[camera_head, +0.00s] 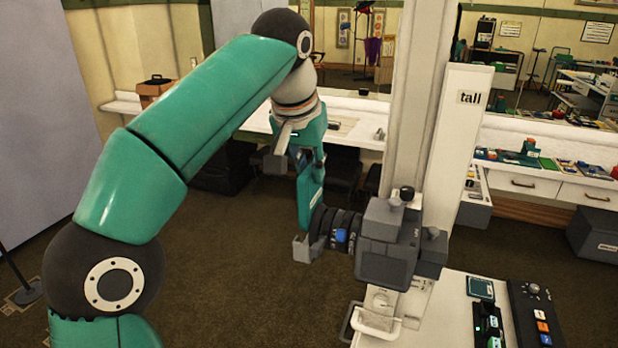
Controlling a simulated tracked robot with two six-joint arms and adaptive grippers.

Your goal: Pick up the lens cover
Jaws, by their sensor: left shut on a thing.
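A camera (390,245) with a dark, ribbed lens (342,229) is mounted on a white post and points left. The lens cover (318,222) appears as the dark round piece at the lens's front end; I cannot tell whether it is still seated on the lens. My left gripper (303,246) reaches down to that front end, its grey fingertip just below and left of it. It is shut on the lens cover, though the far finger and the contact are largely hidden. My right gripper is not in view.
A white table with a dark control panel (536,315) stands at lower right. Behind are a long white counter (357,137) and drawers (540,185). The left floor is mostly open.

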